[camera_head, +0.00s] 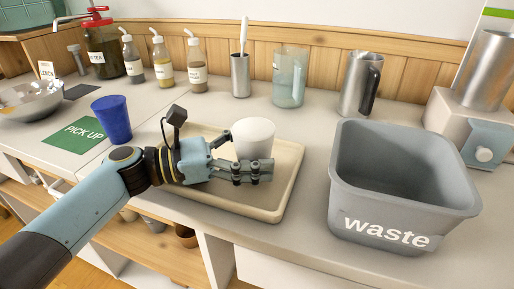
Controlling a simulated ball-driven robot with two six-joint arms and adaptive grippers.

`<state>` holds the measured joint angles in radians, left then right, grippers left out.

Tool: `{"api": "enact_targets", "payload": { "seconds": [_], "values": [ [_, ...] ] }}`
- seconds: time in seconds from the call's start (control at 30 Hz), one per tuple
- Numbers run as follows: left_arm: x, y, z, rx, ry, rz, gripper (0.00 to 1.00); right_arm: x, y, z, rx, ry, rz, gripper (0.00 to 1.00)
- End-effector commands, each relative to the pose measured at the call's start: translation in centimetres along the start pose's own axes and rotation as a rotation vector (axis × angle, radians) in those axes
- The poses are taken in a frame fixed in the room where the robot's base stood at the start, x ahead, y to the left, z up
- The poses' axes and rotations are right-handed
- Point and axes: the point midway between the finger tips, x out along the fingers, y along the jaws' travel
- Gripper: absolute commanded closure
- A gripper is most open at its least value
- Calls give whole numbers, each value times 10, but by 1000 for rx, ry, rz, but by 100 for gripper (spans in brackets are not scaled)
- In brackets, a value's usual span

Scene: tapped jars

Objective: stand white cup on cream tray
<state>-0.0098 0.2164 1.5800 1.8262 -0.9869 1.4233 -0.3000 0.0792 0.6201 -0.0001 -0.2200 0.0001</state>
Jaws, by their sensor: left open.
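The white cup (254,136) is upright over the cream tray (262,205), toward its back and middle. My left gripper (268,171) reaches in from the left, low over the tray and in front of the cup. Its fingers point right and it is open. The fingers cover the lower part of the cup, so I cannot tell whether they touch it, and the cup's base is hidden. My right gripper is not in view.
A grey waste bin (347,190) stands right of the tray. A blue cup (112,118) stands by the green PICK UP mat (72,136) on the left. Bottles, a metal cup (240,76) and pitchers (290,78) line the back. Counter in front of the tray is narrow.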

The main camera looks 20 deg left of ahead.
Motion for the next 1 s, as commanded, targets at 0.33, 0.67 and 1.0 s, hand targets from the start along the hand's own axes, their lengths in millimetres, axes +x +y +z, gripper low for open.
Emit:
{"api": "enact_targets", "payload": {
  "seconds": [0.33,0.67,1.0],
  "values": [
    [-13,-5,-19,-24,29,3,16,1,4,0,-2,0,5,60],
    [-6,-6,-19,-25,29,3,16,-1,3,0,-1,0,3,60],
    [-6,-6,-19,-26,27,3,16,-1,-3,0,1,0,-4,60]
  ]
}}
